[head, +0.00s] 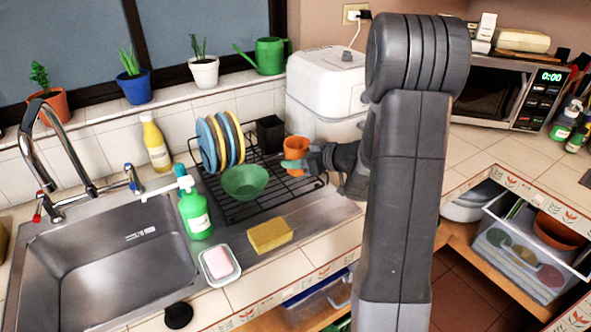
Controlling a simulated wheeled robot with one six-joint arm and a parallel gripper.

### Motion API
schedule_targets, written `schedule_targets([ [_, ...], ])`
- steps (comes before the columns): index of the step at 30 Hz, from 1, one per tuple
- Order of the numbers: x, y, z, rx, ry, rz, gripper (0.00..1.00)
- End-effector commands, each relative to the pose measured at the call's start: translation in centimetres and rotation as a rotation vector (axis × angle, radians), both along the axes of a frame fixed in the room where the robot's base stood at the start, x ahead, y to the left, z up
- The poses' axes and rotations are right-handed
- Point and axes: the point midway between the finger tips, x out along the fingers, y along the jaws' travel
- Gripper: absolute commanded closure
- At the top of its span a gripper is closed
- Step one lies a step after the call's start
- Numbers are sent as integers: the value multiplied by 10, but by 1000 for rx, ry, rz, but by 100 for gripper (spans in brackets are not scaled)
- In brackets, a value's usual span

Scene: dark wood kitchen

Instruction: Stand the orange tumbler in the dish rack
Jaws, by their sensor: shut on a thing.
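The orange tumbler (297,147) shows in the head view at the right part of the black dish rack (235,208). My gripper (308,160) is shut on the tumbler, coming from the right. The tumbler looks roughly upright over the rack's right side; I cannot tell whether its base touches the wires. My gripper covers part of its lower side. The rack also holds several blue and yellow plates (222,140), a green bowl (245,182) and a black utensil holder (270,134).
The sink (100,260) is at left. A green soap bottle (194,210), a yellow sponge (269,235) and a soap dish (217,276) stand in front of the rack. A white appliance (325,90) stands behind the tumbler. My arm hides the counter to the right.

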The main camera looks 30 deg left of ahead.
Motion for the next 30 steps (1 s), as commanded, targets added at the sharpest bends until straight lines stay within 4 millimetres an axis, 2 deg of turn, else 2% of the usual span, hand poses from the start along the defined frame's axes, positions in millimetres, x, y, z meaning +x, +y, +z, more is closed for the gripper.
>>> schedule_targets([
  [3, 0, 0, -20, -2, 5, 0, 69],
  [6, 0, 0, -31, -2, 2, 0, 69],
  [19, 0, 0, -37, -1, 0, 0, 69],
  [20, 0, 0, -36, -1, 0, 0, 37],
  [22, 0, 0, -36, -1, 0, 0, 23],
  [23, 0, 0, -36, -1, 0, 0, 21],
  [30, 0, 0, -35, -1, 0, 0, 21],
])
